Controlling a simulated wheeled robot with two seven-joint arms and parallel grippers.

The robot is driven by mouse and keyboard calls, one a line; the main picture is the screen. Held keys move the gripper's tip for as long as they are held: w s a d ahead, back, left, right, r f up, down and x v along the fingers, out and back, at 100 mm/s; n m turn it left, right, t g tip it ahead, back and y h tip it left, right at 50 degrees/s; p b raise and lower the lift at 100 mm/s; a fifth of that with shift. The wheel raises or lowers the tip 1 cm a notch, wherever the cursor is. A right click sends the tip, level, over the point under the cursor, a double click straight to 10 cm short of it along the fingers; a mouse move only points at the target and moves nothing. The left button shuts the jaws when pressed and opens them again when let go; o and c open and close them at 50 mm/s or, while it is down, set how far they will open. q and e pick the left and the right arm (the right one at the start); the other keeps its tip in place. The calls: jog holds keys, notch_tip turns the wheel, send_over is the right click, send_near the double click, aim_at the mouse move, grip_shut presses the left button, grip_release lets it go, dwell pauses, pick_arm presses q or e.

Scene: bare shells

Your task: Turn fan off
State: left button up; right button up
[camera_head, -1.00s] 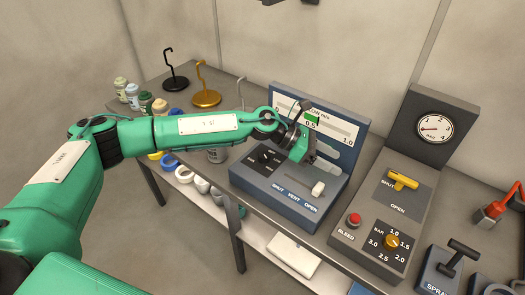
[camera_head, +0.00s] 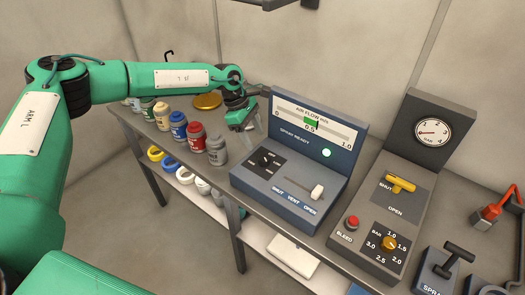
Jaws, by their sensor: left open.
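The blue-grey control box (camera_head: 325,205) stands on the bench and has a black rotary knob (camera_head: 265,160) on a dark plate with small position labels. The knob's exact setting is too small to read. The box's upright panel has an "AIR FLOW" scale (camera_head: 290,112) with a green marker near 0.5, the words "SPRAY READY" and a lit green lamp (camera_head: 326,153). A white-tipped slider (camera_head: 317,191) sits near "OPEN". My left gripper (camera_head: 248,124) is open and empty, behind and left of the knob, apart from it. My right gripper is not in view.
Paint jars (camera_head: 195,137) line the bench left of the box. A gauge console (camera_head: 375,225) with a yellow lever (camera_head: 400,183), red button and dial stands right. A black-handled spray box (camera_head: 450,265) and a red tool (camera_head: 495,210) are further right.

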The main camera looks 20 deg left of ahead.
aim_at(264, 157)
pick_arm(q)
jog(key=p+x, duration=0.2)
jog(key=x, duration=0.5)
jog(key=shift+d, duration=0.15)
jog(key=shift+d+f, duration=0.15)
jog(key=shift+f, duration=0.35)
jog(key=shift+c, duration=0.2)
jog(key=c, duration=1)
